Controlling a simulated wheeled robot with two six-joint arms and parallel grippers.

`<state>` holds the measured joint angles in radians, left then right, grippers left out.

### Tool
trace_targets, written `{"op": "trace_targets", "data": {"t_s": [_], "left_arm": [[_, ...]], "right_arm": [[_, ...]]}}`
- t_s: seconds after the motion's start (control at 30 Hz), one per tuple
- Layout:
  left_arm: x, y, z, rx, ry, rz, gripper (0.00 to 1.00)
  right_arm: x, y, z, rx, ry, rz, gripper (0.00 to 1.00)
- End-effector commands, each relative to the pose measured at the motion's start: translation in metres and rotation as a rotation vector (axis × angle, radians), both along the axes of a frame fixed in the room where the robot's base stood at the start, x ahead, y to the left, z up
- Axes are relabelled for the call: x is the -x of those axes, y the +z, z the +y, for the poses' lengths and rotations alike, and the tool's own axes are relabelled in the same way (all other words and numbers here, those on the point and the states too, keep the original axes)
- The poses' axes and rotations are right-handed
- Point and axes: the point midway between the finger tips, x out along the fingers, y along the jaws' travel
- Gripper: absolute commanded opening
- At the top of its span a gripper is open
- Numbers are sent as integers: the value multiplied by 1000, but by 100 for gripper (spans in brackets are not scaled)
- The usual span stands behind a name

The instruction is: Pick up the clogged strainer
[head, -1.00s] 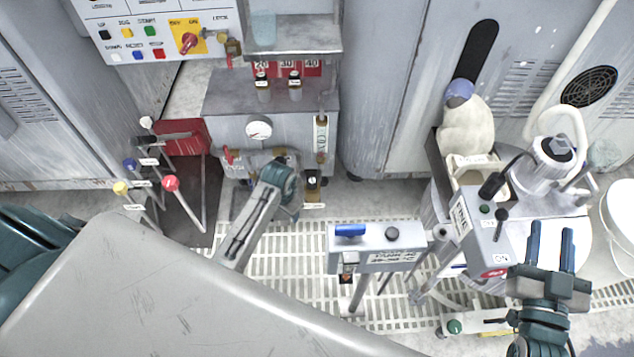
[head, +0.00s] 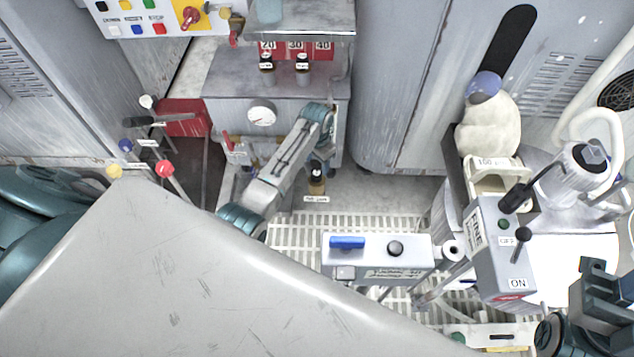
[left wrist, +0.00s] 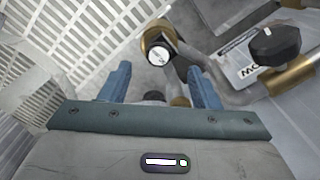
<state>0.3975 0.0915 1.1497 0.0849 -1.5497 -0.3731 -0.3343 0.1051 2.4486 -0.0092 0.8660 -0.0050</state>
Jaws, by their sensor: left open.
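I cannot make out with certainty which part is the clogged strainer. In the left wrist view, a brass-ringed fitting with a white marked face (left wrist: 159,54) sits on a grey pipe, just beyond and between my fingertips. My left gripper (left wrist: 158,72) is open, its two blue fingers apart with nothing clasped. In the head view, my left arm reaches to the front of the grey cabinet (head: 225,120), and its wrist hides the pipework behind it. My right gripper (head: 603,285) is at the right edge, partly cut off, its fingertips unclear.
A black knob (left wrist: 275,45) on a brass valve is close on the right in the left wrist view. A pressure gauge (head: 262,116) and small bottles (head: 302,70) are near my left arm. A switch box (head: 375,258) stands in front, over white floor grating (head: 340,225).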

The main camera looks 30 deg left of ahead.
Motion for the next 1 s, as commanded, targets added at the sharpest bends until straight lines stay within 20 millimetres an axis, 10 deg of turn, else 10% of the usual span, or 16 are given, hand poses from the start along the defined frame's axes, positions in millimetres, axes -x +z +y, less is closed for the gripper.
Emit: {"op": "trace_targets", "data": {"t_s": [0.73, 1.0], "left_arm": [[2, -56, -1, -1, 0, -1, 56], [3, -56, -1, -1, 0, -1, 5]], "right_arm": [[2, -4, -1, -20, -3, -65, 36], [2, -6, -1, -24, -3, -60, 36]]}}
